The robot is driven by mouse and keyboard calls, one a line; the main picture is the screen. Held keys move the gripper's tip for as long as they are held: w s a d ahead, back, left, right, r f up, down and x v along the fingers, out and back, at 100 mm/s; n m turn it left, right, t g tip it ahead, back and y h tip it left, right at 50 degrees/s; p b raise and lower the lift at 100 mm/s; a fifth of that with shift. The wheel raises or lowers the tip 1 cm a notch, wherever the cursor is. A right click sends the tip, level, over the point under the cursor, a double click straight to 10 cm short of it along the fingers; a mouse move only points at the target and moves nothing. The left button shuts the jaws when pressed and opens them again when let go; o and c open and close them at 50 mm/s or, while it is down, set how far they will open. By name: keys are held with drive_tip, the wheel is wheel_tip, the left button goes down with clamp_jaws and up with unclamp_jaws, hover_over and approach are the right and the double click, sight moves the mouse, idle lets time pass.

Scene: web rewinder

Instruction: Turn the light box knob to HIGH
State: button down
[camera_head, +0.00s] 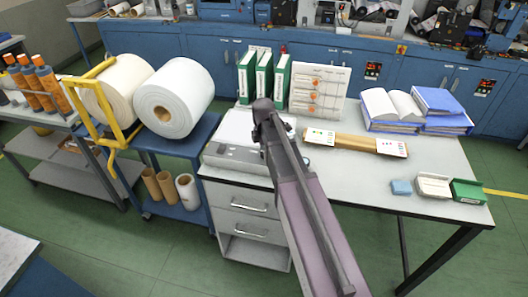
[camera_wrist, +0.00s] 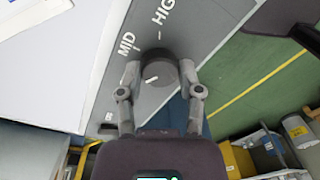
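The light box (camera_head: 235,158) is a grey box with a white top on the table. In the wrist view, its grey panel (camera_wrist: 215,22) carries the words MID and HIGH. The dark round knob (camera_wrist: 158,66) sits below these words, with a short white mark on its lower part. I cannot tell which word the mark points to. My gripper (camera_wrist: 160,70) has one finger on each side of the knob, very close to its edges; whether they touch it is unclear. In the head view, my gripper (camera_head: 263,108) is over the light box and my arm hides the knob.
Green binders (camera_head: 264,75) and a board with orange marks (camera_head: 318,88) stand behind the light box. A cart with white rolls (camera_head: 174,97) stands left.

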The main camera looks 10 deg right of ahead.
drive_tip(key=shift+m, duration=0.4)
drive_tip(key=m, duration=1.1)
drive_tip(key=shift+s+m, duration=0.1)
drive_tip(key=shift+m, duration=0.2)
drive_tip(key=m, duration=1.1)
drive_tip(key=shift+s+m, duration=0.1)
drive_tip(key=shift+m, duration=0.2)
drive_tip(key=shift+c, duration=1.3)
unclamp_jaws()
